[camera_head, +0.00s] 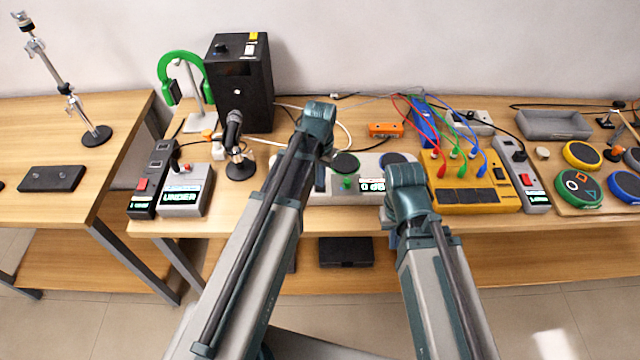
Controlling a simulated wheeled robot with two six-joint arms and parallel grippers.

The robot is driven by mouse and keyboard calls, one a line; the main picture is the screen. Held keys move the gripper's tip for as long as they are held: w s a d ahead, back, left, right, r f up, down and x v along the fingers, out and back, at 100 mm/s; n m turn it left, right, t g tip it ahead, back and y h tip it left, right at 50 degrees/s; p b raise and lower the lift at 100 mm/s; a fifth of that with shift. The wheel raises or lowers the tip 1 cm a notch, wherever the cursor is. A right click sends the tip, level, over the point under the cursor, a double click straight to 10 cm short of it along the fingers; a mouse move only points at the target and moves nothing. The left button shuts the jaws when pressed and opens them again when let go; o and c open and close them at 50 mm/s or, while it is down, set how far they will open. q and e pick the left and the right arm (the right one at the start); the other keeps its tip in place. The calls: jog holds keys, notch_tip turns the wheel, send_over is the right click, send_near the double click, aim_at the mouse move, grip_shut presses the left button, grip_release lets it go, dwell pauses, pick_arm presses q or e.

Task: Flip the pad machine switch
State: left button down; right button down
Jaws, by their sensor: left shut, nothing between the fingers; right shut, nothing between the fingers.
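A grey machine (341,199) stands on the middle table, with dark round pads, a green control (346,183) and a lit display (372,185). My arms cover part of it. A yellow box (474,209) with dark square pads and red, green and blue cables stands to its right. I cannot tell for certain which is the pad machine, and no switch position is clear. My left gripper (320,178) is shut and empty at the grey machine's left part. My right gripper (392,237), mostly hidden by its wrist, is shut and empty near the table's front edge.
Power strips with red switches (142,185) (526,180) stand left and right. A box reading UNDER (183,196), a microphone (235,140) and a black speaker (240,88) stand left. Coloured round pads (577,188) lie far right. Cables run behind the machines.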

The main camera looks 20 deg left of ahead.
pick_arm(q)
jog(key=shift+f+b, duration=0.5)
jog(key=shift+f, duration=0.05)
jog(key=shift+r, duration=0.15)
notch_tip(320, 180, up, 7)
jog(key=p, duration=0.7)
dwell(0.4)
jog(key=s+d+m+y, duration=0.1)
jog(key=s+d, duration=0.9)
jog(key=s, duration=0.4)
jog(key=shift+s+d, duration=0.15)
jog(key=shift+d, duration=0.1)
